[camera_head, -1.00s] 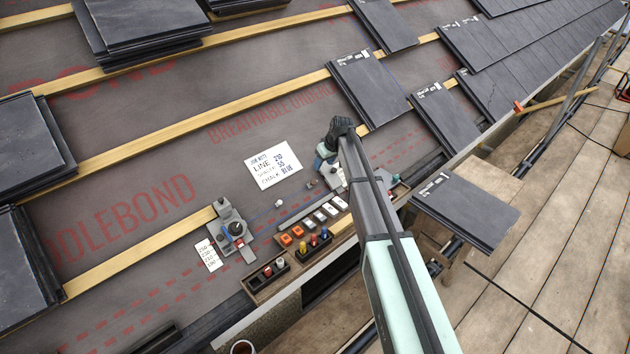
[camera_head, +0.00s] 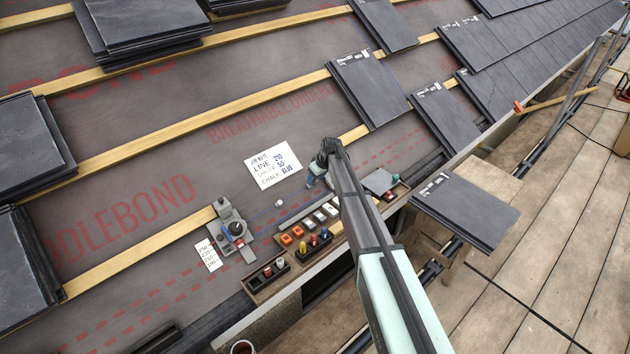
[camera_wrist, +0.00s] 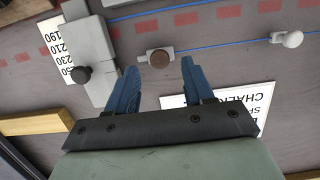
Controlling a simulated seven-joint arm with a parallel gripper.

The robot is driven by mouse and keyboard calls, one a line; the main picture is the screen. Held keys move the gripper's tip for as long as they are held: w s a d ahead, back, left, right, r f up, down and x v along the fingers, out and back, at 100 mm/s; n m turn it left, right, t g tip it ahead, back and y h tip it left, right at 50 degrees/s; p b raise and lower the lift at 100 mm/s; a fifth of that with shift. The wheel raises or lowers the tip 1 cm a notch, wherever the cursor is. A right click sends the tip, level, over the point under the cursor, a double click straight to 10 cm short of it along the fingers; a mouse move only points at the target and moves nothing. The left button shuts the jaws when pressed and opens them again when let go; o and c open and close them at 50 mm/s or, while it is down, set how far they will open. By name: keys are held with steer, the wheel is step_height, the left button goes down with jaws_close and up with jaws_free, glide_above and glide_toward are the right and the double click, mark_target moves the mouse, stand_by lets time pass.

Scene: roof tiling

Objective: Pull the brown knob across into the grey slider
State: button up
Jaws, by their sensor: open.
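The brown knob (camera_wrist: 160,58) sits on a small grey plate on the dark membrane, near a blue line, in the wrist view. My gripper (camera_wrist: 158,66) is open, its two blue fingers on either side of the knob with a gap at each side. A grey block (camera_wrist: 98,37) with a black knob (camera_wrist: 82,75) lies left of the fingers; it looks like the slider. In the head view my gripper (camera_head: 313,181) is low over the membrane, right of the job-note card. The brown knob is not discernible there, and my arm hides much around it.
A white knob (camera_wrist: 290,39) on a grey stem lies to the right in the wrist view. The job-note card (camera_head: 274,165) is close by. A wooden tray (camera_head: 262,284) of coloured pieces is below. Slates (camera_head: 368,88) lie above.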

steer(key=shift+x, duration=1.4)
steer(key=shift+c, duration=0.3)
jaws_close()
